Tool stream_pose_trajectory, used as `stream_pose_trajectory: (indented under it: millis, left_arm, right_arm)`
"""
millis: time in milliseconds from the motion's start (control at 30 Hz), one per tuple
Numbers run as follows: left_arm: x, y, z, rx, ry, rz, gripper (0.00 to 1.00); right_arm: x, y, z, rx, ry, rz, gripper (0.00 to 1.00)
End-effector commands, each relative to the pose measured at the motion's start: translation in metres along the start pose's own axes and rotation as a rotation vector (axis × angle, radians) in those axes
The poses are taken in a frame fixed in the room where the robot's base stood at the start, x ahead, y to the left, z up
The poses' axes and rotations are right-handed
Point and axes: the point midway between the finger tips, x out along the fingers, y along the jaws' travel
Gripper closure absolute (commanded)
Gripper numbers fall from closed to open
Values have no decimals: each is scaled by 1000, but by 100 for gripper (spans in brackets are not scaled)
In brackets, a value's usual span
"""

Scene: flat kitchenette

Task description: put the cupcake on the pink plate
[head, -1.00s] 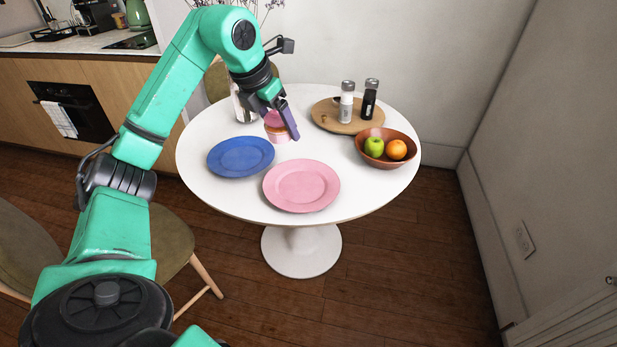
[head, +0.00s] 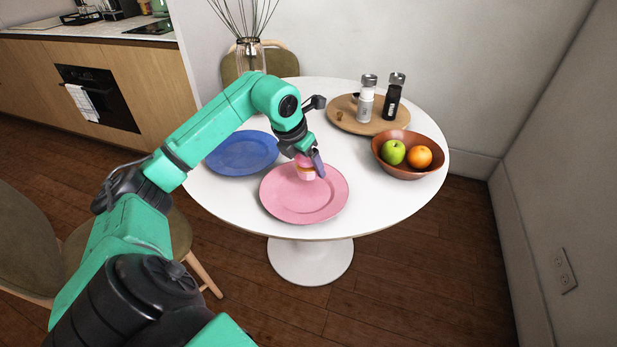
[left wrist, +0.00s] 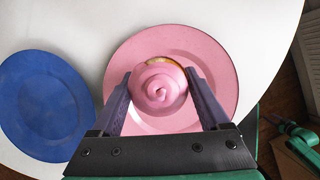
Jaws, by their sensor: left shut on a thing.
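The pink plate (head: 283,200) lies on the front part of the round white table. My left gripper (head: 312,163) is shut on the cupcake. In the left wrist view the cupcake (left wrist: 159,88) sits between the two fingers, with the pink plate (left wrist: 212,62) behind it. I cannot tell whether the cupcake's base touches the plate.
A blue plate (head: 240,154) lies left of the pink plate. A brown bowl (head: 408,170) with a green apple and an orange stands at the right. Behind are a wooden board (head: 345,121) with two shakers and a glass vase (head: 251,65). The table's front edge is close to the pink plate.

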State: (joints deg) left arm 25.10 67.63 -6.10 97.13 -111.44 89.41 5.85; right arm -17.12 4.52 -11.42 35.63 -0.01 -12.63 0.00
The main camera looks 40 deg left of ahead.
Motion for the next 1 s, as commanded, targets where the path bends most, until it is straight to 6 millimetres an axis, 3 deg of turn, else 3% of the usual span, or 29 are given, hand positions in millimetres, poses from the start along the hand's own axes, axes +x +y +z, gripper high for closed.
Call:
stream_pose_trajectory:
  millis: [133,467,500,533,867,1000]
  left_arm:
    - [27,0,-12,0,4,-1,35]
    - [32,0,-14,1,2,0,35]
    - [32,0,-14,1,2,0,14]
    - [32,0,-14,1,2,0,2]
    - [25,0,-12,0,0,1,0]
    - [-4,1,-12,3,-1,5,0]
  right_arm:
    - [4,0,-2,0,4,0,50]
    - [6,0,0,0,1,0,50]
    - [6,0,0,0,1,0,50]
    - [5,0,1,0,0,0,50]
    - [3,0,2,-1,-3,-1,50]
    - [5,0,2,-1,-3,-1,50]
